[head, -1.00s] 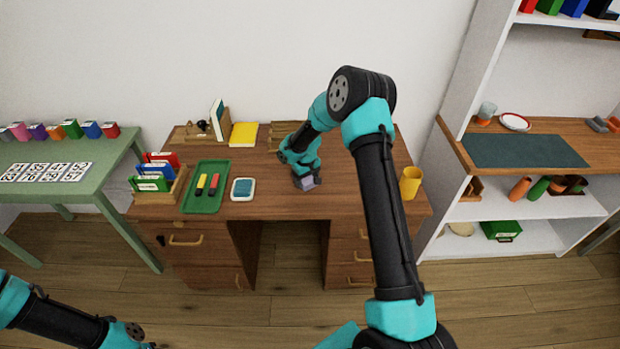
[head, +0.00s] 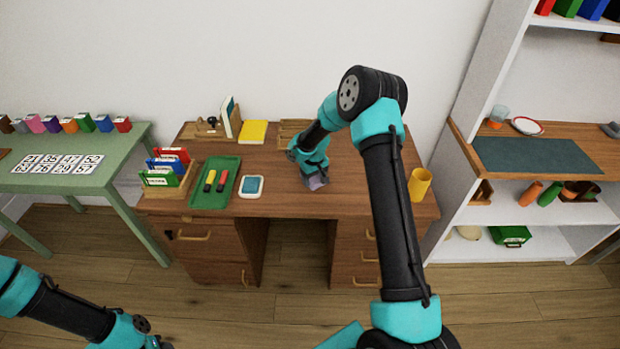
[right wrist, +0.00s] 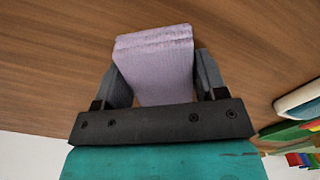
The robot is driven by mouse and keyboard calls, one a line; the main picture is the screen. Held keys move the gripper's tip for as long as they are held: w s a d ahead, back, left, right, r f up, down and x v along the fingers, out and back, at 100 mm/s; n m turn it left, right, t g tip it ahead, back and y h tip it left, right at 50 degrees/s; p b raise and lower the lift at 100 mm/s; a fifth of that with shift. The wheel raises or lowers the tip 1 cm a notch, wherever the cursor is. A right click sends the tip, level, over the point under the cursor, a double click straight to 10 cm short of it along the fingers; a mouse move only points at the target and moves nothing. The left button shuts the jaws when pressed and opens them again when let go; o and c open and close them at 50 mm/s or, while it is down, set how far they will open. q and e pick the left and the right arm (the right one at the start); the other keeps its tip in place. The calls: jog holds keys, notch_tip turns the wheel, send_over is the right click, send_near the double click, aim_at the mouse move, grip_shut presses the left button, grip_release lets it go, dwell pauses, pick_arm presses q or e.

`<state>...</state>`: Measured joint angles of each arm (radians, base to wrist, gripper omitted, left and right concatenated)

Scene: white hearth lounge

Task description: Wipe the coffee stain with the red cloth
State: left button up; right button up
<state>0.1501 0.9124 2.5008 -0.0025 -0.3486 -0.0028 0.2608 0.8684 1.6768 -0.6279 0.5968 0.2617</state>
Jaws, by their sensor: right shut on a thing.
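My right gripper (head: 313,172) is low over the middle of the brown desk (head: 285,205), near its front edge. It is shut on a pale lavender cloth-like piece (head: 318,183). In the right wrist view the lavender piece (right wrist: 157,65) sits between the two fingers (right wrist: 160,85) and extends past their tips, close to the wood; I cannot tell if it touches. I see no red cloth and no coffee stain in either view; the arm hides part of the desk.
Left on the desk are a green tray (head: 230,172) with two markers, a blue-topped white dish (head: 251,187) and a wooden file rack (head: 168,198). A yellow book (head: 253,132) lies behind. A yellow cup (head: 419,184) stands at the right. The front strip between dish and gripper is clear.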

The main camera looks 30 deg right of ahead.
jog(key=shift+s+d, duration=0.55)
jog(key=shift+d, duration=0.25)
jog(key=shift+s+d, duration=0.5)
jog(key=shift+d, duration=0.25)
jog(key=shift+r, duration=4.05)
